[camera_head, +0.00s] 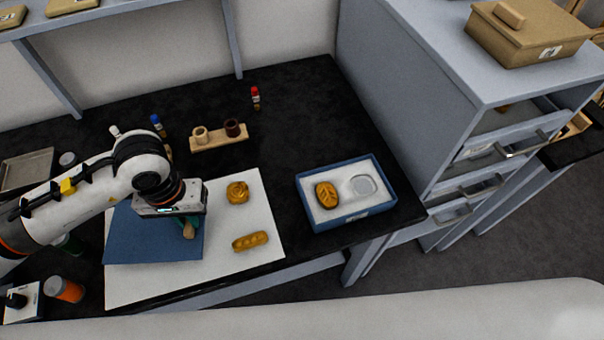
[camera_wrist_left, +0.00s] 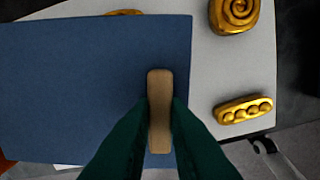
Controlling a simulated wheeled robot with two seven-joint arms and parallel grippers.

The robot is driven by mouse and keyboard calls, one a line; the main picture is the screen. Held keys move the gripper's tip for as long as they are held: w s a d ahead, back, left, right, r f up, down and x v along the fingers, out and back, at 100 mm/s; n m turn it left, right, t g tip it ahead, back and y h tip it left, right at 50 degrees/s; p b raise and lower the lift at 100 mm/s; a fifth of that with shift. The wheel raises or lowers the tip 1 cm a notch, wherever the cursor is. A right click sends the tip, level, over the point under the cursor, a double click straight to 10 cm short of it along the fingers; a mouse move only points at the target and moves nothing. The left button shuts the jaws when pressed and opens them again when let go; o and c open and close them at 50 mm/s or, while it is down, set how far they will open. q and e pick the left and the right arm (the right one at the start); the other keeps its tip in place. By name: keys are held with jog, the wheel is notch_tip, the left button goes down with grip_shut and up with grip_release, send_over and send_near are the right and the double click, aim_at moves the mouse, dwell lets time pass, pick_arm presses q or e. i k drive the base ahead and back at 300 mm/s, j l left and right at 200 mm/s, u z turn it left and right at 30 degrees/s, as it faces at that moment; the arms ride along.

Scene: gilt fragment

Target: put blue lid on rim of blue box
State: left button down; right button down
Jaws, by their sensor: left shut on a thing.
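The blue lid (camera_head: 150,236) is a flat blue panel over the left part of the white sheet. My left gripper (camera_head: 189,229) is shut on the lid's tan handle; in the left wrist view the green fingers (camera_wrist_left: 160,125) hold both sides of the handle (camera_wrist_left: 160,100), and the lid (camera_wrist_left: 80,85) fills the left side. I cannot tell whether the lid touches the sheet. The blue box (camera_head: 350,223) stands open at the right of the table, with a gold leaf-patterned piece (camera_head: 326,195) and an empty round recess (camera_head: 362,186) in its white lining. My right gripper is not in view.
On the white sheet (camera_head: 225,275) lie a gold spiral piece (camera_head: 237,192) and a gold beaded piece (camera_head: 250,241). A wooden holder with small cups (camera_head: 219,138) and a red-capped bottle (camera_head: 256,98) stand behind. A grey drawer cabinet (camera_head: 420,100) stands right of the box. Dark table between sheet and box is clear.

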aim_at(346, 187)
jog(key=l+u, duration=0.4)
jog(key=l, duration=0.3)
jog(key=l+u, duration=0.4)
jog(key=l, duration=0.3)
jog(key=k+l+u, duration=0.1)
jog(key=l+u, duration=0.3)
jog(key=l, duration=0.25)
jog(key=k+l, duration=0.1)
jog(key=l, duration=0.25)
jog(key=k+l, duration=0.1)
jog(key=l, duration=0.25)
jog(key=k+l, duration=0.1)
jog(key=l, duration=0.3)
